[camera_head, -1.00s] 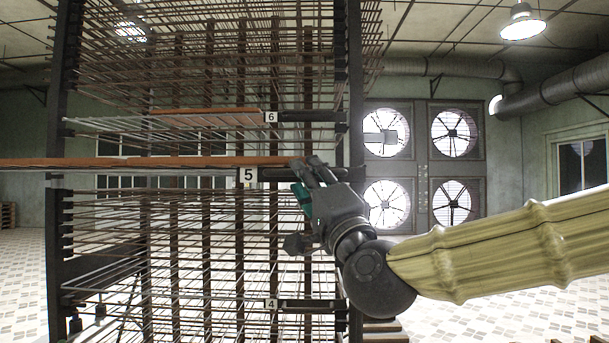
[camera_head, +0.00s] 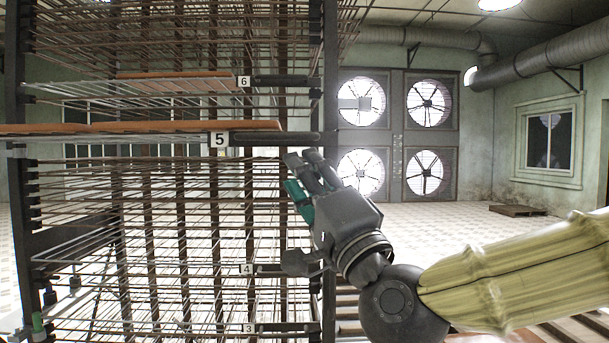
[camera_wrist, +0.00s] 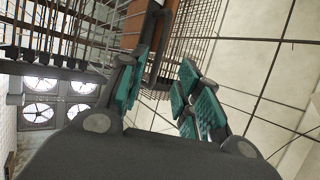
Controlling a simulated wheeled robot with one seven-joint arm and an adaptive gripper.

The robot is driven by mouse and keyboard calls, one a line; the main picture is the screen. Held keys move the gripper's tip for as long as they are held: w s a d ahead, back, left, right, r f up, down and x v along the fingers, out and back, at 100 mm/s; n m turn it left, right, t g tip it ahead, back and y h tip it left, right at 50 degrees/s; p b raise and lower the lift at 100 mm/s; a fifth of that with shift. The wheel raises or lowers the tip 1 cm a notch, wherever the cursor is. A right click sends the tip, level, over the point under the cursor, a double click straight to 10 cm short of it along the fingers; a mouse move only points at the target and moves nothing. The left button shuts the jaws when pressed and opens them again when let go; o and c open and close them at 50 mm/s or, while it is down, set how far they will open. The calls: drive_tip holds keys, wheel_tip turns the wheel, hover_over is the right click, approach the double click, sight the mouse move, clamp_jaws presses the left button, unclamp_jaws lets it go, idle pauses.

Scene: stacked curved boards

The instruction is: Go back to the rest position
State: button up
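My gripper (camera_head: 301,173) is in front of the rack's right side, below and right of the label 5. In the wrist view my gripper (camera_wrist: 163,72) is open, its two teal-padded fingers apart with nothing held between them. A long orange-brown board (camera_head: 100,128) lies on the level marked 5 and reaches out past the left edge of the picture. It is apart from my fingers. A brown board (camera_wrist: 164,28) shows beyond the fingers in the wrist view.
The tall wire rack (camera_head: 330,80) fills the left and middle. Another board (camera_head: 175,75) lies at level 6. Wall fans (camera_head: 427,100) and a window (camera_head: 550,138) are behind. A low pallet (camera_head: 517,210) lies on the open floor at right.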

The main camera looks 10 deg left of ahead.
drive_tip(key=w+f+g+h, duration=0.2)
drive_tip(key=w+f, duration=0.2)
drive_tip(key=f, duration=0.9)
drive_tip(key=w+f+g+h, duration=0.1)
drive_tip(key=w+f+h, duration=0.25)
drive_tip(key=f, duration=1.05)
drive_tip(key=s+d+f+n+g+h, duration=0.1)
drive_tip(key=d+f+g+h, duration=0.15)
drive_tip(key=f, duration=1.15)
drive_tip(key=s+d+f+n+g+h, duration=0.1)
drive_tip(key=d+f+g, duration=0.15)
drive_tip(key=f, duration=1.15)
drive_tip(key=s+d+f+n+g+h, duration=0.1)
drive_tip(key=s+d+f+g, duration=0.1)
drive_tip(key=s+d+f, duration=0.35)
drive_tip(key=s+d+f+g+h, duration=0.1)
drive_tip(key=s+d+f, duration=0.2)
drive_tip(key=f, duration=0.6)
drive_tip(key=s+d+f+n+g+h, duration=0.1)
drive_tip(key=s+d+f+g, duration=0.1)
drive_tip(key=s+d+f, duration=0.45)
drive_tip(key=s+d+f+n+g+h, duration=0.2)
drive_tip(key=s+d+f+g+h, duration=0.2)
drive_tip(key=s+d+f, duration=0.8)
drive_tip(key=s+d, duration=0.2)
drive_tip(key=s, duration=0.2)
drive_tip(key=shift+d+f+g+h, duration=0.2)
drive_tip(key=shift+f+g+h, duration=0.1)
drive_tip(key=shift+f, duration=0.05)
